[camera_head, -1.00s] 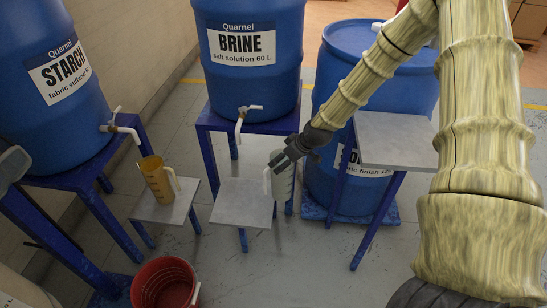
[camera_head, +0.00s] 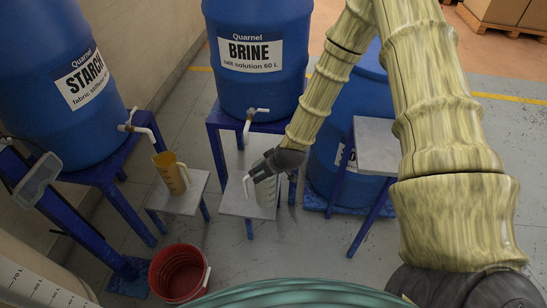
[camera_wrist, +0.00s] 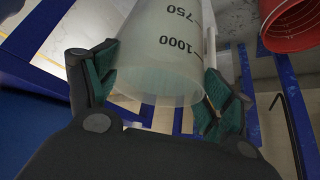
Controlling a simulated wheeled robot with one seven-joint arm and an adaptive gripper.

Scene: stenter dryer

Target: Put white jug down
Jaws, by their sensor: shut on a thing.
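The white jug (camera_head: 266,196) is a translucent cup with a handle at its left and printed marks; 750 and 1000 show on the jug in the wrist view (camera_wrist: 168,50). My gripper (camera_head: 262,172) is shut on its upper part, with one finger on each side in the wrist view (camera_wrist: 160,82). The jug is roughly upright and is seen against the right part of the small grey stand (camera_head: 234,204) below the BRINE barrel tap (camera_head: 249,121). I cannot tell whether its base touches the stand.
An amber jug (camera_head: 170,174) stands on another small stand (camera_head: 190,201) at left, below the STARCH barrel (camera_head: 60,110). A red bucket (camera_head: 179,272) is on the floor in front. A taller grey-topped stand (camera_head: 375,148) is close at right, before a blue barrel.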

